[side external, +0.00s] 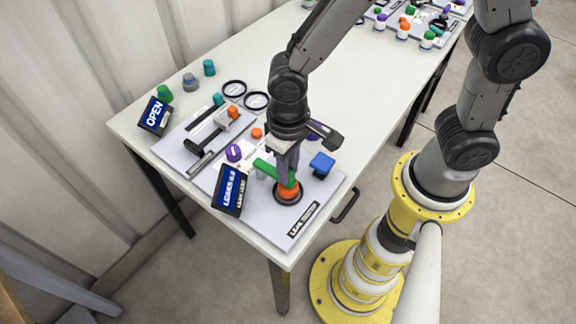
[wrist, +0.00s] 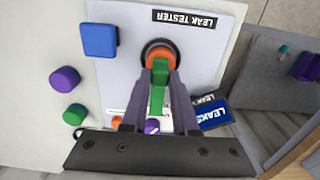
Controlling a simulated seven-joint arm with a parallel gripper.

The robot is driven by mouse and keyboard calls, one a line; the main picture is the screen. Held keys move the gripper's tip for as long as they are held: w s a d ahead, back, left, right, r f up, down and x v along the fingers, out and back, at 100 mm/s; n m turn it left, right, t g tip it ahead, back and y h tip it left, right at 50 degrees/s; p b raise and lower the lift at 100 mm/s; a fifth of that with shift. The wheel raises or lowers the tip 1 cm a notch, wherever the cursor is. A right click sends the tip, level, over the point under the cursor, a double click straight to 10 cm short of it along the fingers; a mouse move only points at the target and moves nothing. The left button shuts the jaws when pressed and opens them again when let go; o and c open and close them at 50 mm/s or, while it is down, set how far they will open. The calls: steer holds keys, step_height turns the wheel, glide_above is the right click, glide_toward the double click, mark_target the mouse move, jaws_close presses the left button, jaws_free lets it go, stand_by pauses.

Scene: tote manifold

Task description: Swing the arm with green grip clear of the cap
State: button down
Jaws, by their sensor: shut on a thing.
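The arm with green grip (side external: 266,170) lies across the top of the orange cap (side external: 288,189), which sits in a dark ring on the leak tester plate (side external: 262,222). My gripper (side external: 290,172) points down over the cap, with its fingers on either side of the green grip. In the wrist view, my gripper (wrist: 160,85) is shut on the green grip (wrist: 158,95), and the orange cap (wrist: 160,55) shows just beyond it. The fingers hide part of the arm, and its pivot cannot be made out.
A blue block (side external: 322,163) stands right of the cap; a dark LEAKS sign (side external: 229,190) stands close on its left. A purple cap (side external: 234,152) and a hammer-shaped tool (side external: 212,136) lie further left. An OPEN sign (side external: 154,115) stands at the table's left edge.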

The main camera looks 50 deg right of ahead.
steer(key=shift+d, duration=0.1)
steer(key=d+n, duration=0.2)
steer(key=n, duration=0.1)
steer(key=shift+w+d+n, duration=0.1)
steer(key=shift+w+n, duration=0.15)
steer(key=shift+n, duration=0.05)
steer(key=d+n, duration=0.1)
steer(key=w+n, duration=0.1)
steer(key=n, duration=0.1)
steer(key=d+n, duration=0.1)
steer(key=shift+w+d, duration=0.25)
steer(key=shift+d, duration=0.05)
steer(key=w+n, duration=0.1)
steer(key=n, duration=0.1)
steer(key=d+n, duration=0.1)
steer(key=n, duration=0.1)
steer(key=shift+w+d, duration=0.2)
steer(key=shift+w, duration=0.2)
steer(key=shift+w+d+n, duration=0.25)
steer(key=shift+w+n, duration=0.4)
steer(key=shift+n, duration=0.4)
steer(key=shift+w+d+n, duration=0.2)
steer(key=shift+w+n, duration=0.4)
steer(key=shift+n, duration=0.45)
steer(key=shift+w, duration=0.1)
steer(key=c, duration=0.7)
jaws_free()
